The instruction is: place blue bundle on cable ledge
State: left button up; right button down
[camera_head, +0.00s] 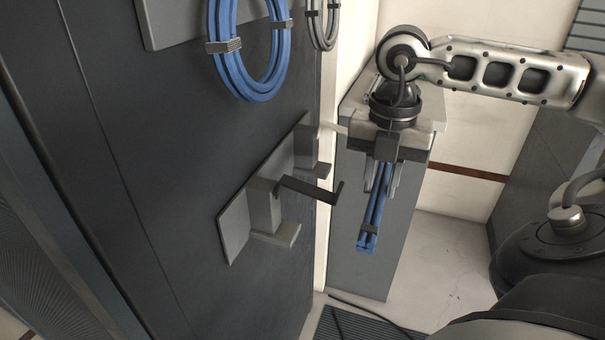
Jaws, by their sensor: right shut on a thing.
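My right gripper (383,178) is shut on a blue bundle (371,222). The bundle hangs down from the fingers, with a dark band near its lower end. A grey wall bracket (264,205) on the dark rack panel has small ledges and a dark hooked bar (309,190) sticking out to the right; it looks like the cable ledge. The gripper and bundle are to the right of the hooked bar, apart from it in the picture. My left gripper is not in view.
Another coiled blue bundle (236,75) hangs on the panel at the top, with a grey coil (322,32) beside it. A grey cabinet (352,215) stands behind my right gripper. A dark floor grate (352,326) lies below. Open floor (440,255) shows at right.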

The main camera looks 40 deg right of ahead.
pick_arm(q)
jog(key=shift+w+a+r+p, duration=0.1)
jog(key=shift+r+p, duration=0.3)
jog(key=shift+p, duration=0.9)
pick_arm(e)
jog(key=w+a+f, duration=0.1)
jog(key=w+a, duration=0.1)
jog(key=w, duration=0.3)
jog(key=w+a+f, duration=0.2)
jog(key=w+a, duration=0.1)
jog(key=w, duration=0.3)
jog(key=shift+a+f, duration=0.25)
jog(key=shift+a, duration=0.1)
jog(key=shift+w, duration=0.1)
jog(key=shift+f, duration=0.15)
jog(key=c, duration=1.3)
grip_release()
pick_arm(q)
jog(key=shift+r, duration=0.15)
pick_arm(e)
jog(key=shift+o, duration=0.2)
pick_arm(q)
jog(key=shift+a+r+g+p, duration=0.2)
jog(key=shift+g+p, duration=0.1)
jog(key=shift+p, duration=0.75)
pick_arm(e)
notch_tip(320, 180, up, 12)
jog(key=shift+r, duration=0.25)
